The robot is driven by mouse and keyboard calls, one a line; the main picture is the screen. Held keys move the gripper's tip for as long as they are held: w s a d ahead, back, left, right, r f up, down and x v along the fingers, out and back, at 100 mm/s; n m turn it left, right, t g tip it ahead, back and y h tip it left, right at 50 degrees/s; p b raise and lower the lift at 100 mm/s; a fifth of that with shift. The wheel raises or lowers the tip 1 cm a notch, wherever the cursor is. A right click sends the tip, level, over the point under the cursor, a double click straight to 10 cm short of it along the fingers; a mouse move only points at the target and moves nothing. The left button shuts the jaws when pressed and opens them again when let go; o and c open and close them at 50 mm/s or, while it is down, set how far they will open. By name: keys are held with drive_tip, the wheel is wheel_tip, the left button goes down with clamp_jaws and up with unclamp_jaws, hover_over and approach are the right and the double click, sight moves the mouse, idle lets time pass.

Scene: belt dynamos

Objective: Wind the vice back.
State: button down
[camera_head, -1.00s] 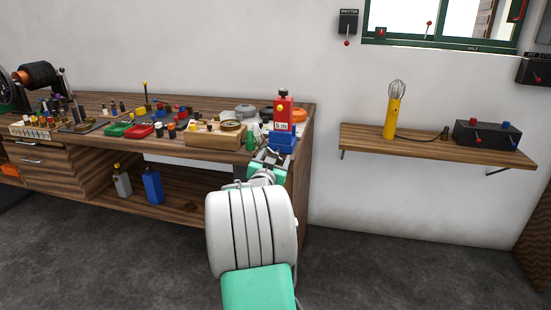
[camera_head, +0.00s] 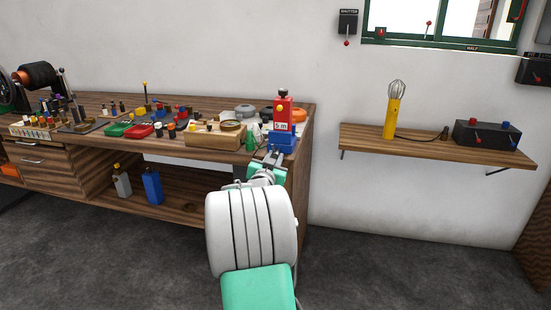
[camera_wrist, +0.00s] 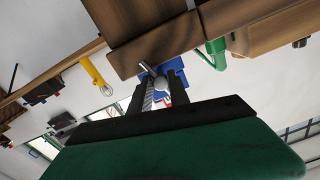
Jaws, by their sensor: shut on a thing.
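The blue vice (camera_head: 284,141) sits at the right end of the bench, with a red block (camera_head: 283,112) bearing a white label and black knob standing above it. My gripper (camera_head: 272,157) is at the front of the vice, just below the bench top's edge. In the wrist view, my gripper (camera_wrist: 160,80) has its dark fingers closed on the vice's grey metal handle (camera_wrist: 147,68). A round grey end shows between the fingers. The blue vice (camera_wrist: 176,66) shows partly behind them. Its jaws are hidden from me.
The bench (camera_head: 95,171) carries several small parts, trays and a wooden box (camera_head: 214,138) left of the vice. A wall shelf (camera_head: 425,148) is at the right. The floor between is clear.

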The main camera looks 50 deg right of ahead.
drive_tip(key=shift+w, duration=0.2)
drive_tip(key=shift+s, duration=0.1)
drive_tip(key=shift+f, duration=0.2)
idle(0.8)
drive_tip(key=c, duration=1.4)
unclamp_jaws()
drive_tip(key=shift+a, duration=0.15)
drive_tip(key=o, duration=0.9)
drive_tip(key=shift+r, duration=0.15)
drive_tip(key=v, duration=0.7)
drive_tip(key=shift+s+a, duration=0.2)
drive_tip(key=shift+s, duration=0.05)
